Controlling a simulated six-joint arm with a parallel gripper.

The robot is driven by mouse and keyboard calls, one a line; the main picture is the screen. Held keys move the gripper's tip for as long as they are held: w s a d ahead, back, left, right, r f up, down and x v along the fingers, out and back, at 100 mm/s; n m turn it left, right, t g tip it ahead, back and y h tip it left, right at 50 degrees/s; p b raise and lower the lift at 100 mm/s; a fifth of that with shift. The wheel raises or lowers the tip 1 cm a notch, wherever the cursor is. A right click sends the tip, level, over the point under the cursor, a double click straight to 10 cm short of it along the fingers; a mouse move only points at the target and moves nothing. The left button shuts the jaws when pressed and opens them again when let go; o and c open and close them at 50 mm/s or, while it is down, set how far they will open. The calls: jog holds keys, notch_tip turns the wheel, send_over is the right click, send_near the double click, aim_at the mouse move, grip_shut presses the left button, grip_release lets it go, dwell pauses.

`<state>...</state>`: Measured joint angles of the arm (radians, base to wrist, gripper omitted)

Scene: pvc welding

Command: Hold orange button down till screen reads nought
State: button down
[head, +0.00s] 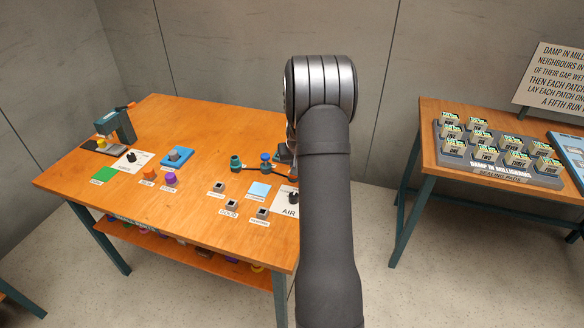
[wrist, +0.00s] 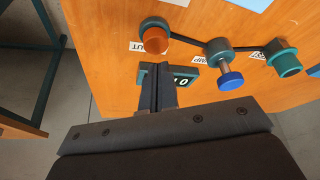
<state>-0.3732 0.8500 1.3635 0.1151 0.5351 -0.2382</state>
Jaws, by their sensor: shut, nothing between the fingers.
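The orange button (wrist: 156,40), a round cap on a teal mount, is at the upper left of the wrist view, on a dark branching pipe. The small dark screen (wrist: 183,83) stands nearby; a white "0" shows at its right, and the rest of its face is partly hidden behind my fingers. My gripper (wrist: 157,72) is shut and empty, its fingertips below the orange button in the picture and apart from it, in front of the screen.
On the bench (head: 130,215) are a green press (head: 118,124), a blue block (head: 177,156) and small cubes. A second table (head: 430,120) holds a tray of pads.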

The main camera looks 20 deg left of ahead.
jog(key=c, duration=2.1)
grip_release()
jog(key=o, duration=0.4)
jog(key=shift+a, duration=0.1)
jog(key=o, duration=0.3)
jog(key=shift+s+a+f, duration=0.2)
jog(key=shift+s+a, duration=0.05)
jog(key=shift+a, duration=0.05)
jog(key=o, duration=1.4)
jog(key=s+a+t+y, duration=0.1)
jog(key=s+a, duration=0.1)
jog(key=s+a+f+t, duration=0.1)
jog(key=s+a+t, duration=0.1)
jog(key=a, duration=0.1)
jog(key=shift+s+y, duration=0.25)
jog(key=shift+y, duration=0.15)
jog(key=s+a, duration=0.1)
jog(key=s, duration=0.1)
jog(key=s+a+t+y, duration=0.1)
jog(key=s, duration=0.1)
jog(key=s+a+r+n+t+y, duration=0.1)
jog(key=shift+s+a, duration=0.1)
jog(key=shift+s, duration=0.3)
jog(key=s+a+r+t+y, duration=0.2)
jog(key=s+r, duration=0.1)
jog(key=s, duration=0.3)
jog(key=x, duration=1)
jog(key=shift+w+d+f, duration=0.1)
jog(key=shift+d, duration=0.05)
